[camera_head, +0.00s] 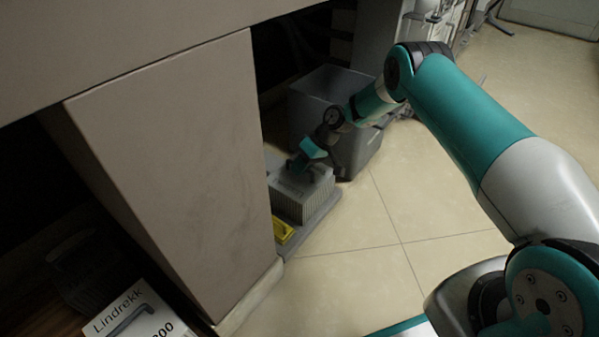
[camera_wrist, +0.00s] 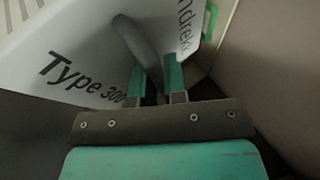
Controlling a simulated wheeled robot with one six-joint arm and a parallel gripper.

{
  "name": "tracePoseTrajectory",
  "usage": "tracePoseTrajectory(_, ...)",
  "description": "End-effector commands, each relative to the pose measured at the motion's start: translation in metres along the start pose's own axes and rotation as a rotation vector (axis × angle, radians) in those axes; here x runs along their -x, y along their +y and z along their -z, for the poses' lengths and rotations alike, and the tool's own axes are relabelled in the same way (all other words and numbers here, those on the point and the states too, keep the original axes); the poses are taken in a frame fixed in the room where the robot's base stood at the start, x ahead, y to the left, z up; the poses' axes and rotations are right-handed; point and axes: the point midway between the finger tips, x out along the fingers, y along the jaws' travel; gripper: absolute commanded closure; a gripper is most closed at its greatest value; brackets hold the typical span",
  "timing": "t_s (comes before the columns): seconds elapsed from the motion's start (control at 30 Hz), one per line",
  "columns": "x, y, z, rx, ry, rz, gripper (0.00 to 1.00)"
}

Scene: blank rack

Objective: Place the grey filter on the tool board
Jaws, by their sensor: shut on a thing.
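The grey filter (camera_head: 303,198) is a box with pleated sides, right of the cabinet panel in the head view. Its top, lettered "Type 300", fills the upper left of the wrist view (camera_wrist: 85,50). My gripper (camera_head: 308,163) is over the filter's top, its two teal fingers (camera_wrist: 156,82) shut on the filter's grey handle (camera_wrist: 142,40). A flat grey board (camera_head: 316,222), which looks like the tool board, lies low under the filter. The filter appears upright over it; I cannot tell whether they touch.
A yellow item (camera_head: 282,231) lies at the board's near end, close to the cabinet panel (camera_head: 180,160). A dark grey bin (camera_head: 359,155) stands behind the filter. A white Lindrekk box (camera_head: 135,315) sits at lower left. Tiled floor (camera_head: 400,210) is clear to the right.

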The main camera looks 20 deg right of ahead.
Motion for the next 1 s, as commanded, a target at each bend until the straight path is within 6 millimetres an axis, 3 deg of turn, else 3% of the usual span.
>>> tracePoseTrajectory(0.37,-0.003,0.002,0.000,0.003,0.003,0.000,1.00)
tracePoseTrajectory(0.4,-0.003,0.002,0.000,0.001,0.002,0.000,0.81)
tracePoseTrajectory(0.5,-0.003,0.002,0.000,0.001,0.001,0.000,0.62)
tracePoseTrajectory(0.83,0.001,0.000,0.000,-0.002,0.000,-0.002,0.62)
tracePoseTrajectory(1.0,0.030,-0.002,0.002,-0.003,0.003,-0.002,0.62)
